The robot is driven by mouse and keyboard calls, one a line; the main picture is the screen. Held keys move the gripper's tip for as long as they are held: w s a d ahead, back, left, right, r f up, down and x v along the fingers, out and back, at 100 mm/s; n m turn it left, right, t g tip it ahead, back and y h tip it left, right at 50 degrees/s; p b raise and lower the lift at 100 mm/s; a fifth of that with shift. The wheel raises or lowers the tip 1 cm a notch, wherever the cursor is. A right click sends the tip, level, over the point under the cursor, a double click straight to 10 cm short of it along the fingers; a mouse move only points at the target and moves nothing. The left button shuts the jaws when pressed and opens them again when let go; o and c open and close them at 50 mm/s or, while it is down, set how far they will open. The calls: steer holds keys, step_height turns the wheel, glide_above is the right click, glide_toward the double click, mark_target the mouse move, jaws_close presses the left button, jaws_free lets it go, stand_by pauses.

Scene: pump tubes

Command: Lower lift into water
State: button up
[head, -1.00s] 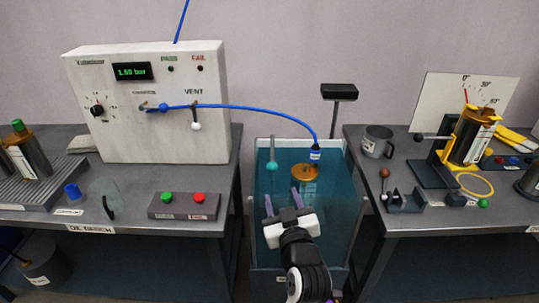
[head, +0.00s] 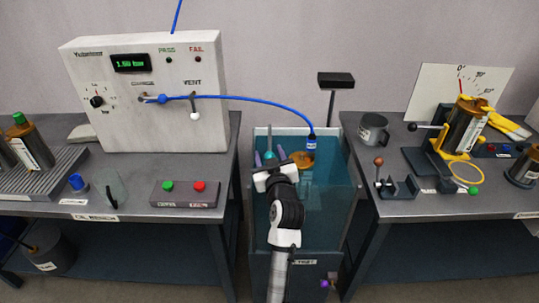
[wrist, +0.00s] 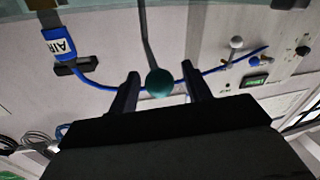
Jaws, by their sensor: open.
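A teal ball knob (head: 270,149) sits on a thin rod at the left of the water tank (head: 345,225). In the wrist view the green knob (wrist: 159,83) lies between the two fingers, with a gap on each side. My gripper (head: 269,157) is open around it; the fingers also show in the wrist view (wrist: 160,74). A brass-coloured part (head: 303,158) is in the tank, right of my gripper, under the blue hose's AIR connector (head: 312,144). The lift's platform cannot be made out clearly.
A tester box (head: 145,95) with a lit display and the blue hose (head: 255,100) stands on the left bench. The right bench holds a grey mug (head: 372,129) and a yellow-clamped cylinder (head: 463,125). The tank walls surround my gripper closely.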

jaws_close()
steer(key=shift+f, duration=0.15)
steer(key=shift+f+b, duration=1.9)
steer(key=shift+f, duration=0.4)
steer(key=shift+c, duration=0.2)
jaws_free()
steer(key=shift+o, duration=0.2)
steer(key=shift+r, duration=0.2)
